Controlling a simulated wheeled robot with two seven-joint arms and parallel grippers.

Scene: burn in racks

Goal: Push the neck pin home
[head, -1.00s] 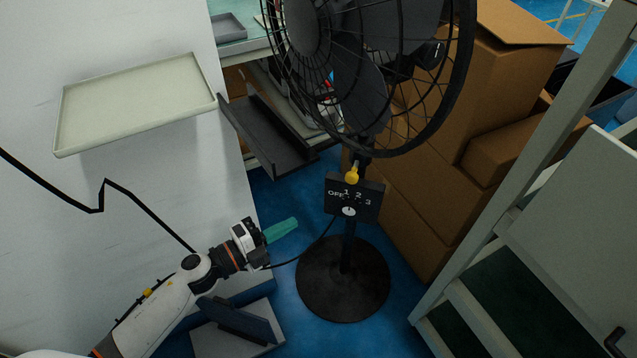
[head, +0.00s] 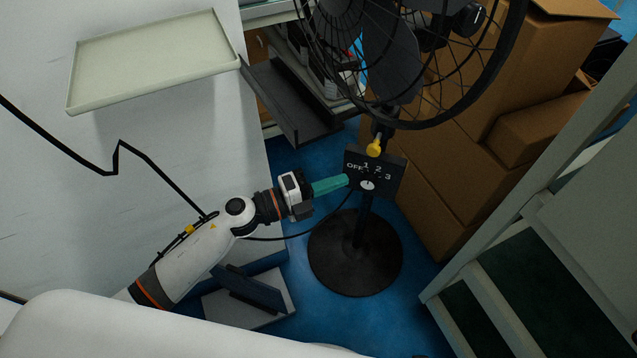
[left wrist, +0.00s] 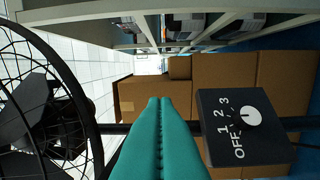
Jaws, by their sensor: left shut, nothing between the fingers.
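The yellow neck pin (head: 374,149) sticks out of the black fan's neck, just above the switch box (head: 375,172) marked OFF, 1, 2, 3. My left gripper (head: 346,182), with teal fingers, is shut and empty. In the head view its tips are just left of the switch box and lower than the pin; I cannot tell whether they touch the box. In the left wrist view the shut fingers (left wrist: 160,102) lie between the fan cage (left wrist: 62,85) and the switch box (left wrist: 243,127). The pin does not show there. My right gripper is not in view.
The fan's round base (head: 355,270) stands on the blue floor. Cardboard boxes (head: 450,180) are stacked behind it. A dark tray (head: 290,100) juts out behind left. A pale wall tray (head: 150,62) is at upper left, a grey frame (head: 530,190) at right. A black cable hangs near my arm.

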